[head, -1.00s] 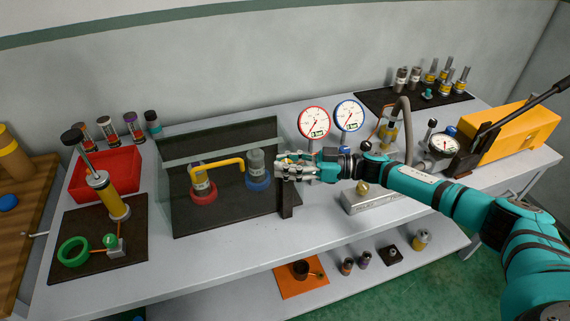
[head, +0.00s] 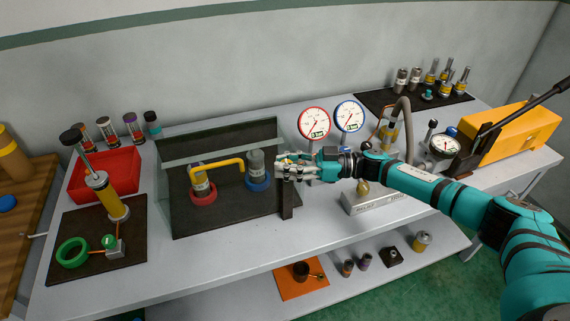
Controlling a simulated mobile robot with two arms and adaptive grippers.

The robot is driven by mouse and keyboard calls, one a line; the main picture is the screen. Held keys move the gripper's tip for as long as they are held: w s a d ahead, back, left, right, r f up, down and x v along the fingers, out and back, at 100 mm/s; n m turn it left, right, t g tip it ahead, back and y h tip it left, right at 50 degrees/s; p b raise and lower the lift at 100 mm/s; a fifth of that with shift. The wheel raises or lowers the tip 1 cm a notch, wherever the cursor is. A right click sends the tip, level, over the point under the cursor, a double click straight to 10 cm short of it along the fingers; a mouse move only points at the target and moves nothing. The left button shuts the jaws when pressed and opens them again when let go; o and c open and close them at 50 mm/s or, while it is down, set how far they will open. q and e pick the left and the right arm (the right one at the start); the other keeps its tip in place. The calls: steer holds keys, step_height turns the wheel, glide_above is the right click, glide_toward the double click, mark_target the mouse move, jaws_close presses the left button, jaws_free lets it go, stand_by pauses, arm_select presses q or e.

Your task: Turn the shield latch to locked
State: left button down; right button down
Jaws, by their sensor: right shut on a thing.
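The clear shield (head: 218,150) stands over a dark board at the left middle of the bench. Under it are a red-based cylinder (head: 203,190) and a blue-based cylinder (head: 257,172), with a yellow bent pipe (head: 218,164) between them. A dark post (head: 286,205) stands at the shield's right front corner. My right gripper (head: 284,167) is at the top of this post, with its fingers shut on the shield latch there. The fingers mostly hide the latch, so I cannot tell its angle. My left gripper is out of view.
A red gauge (head: 314,122) and a blue gauge (head: 350,115) stand just behind my right gripper. A silver block (head: 372,200) lies under my right forearm. A yellow pump (head: 508,132) is at the right, a red tray (head: 105,174) at the left.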

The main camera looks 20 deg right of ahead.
steer(key=shift+d, duration=0.1)
steer(key=c, duration=1)
jaws_free()
steer(key=v, duration=1.2)
steer(key=shift+d, duration=0.1)
steer(key=shift+r, duration=0.1)
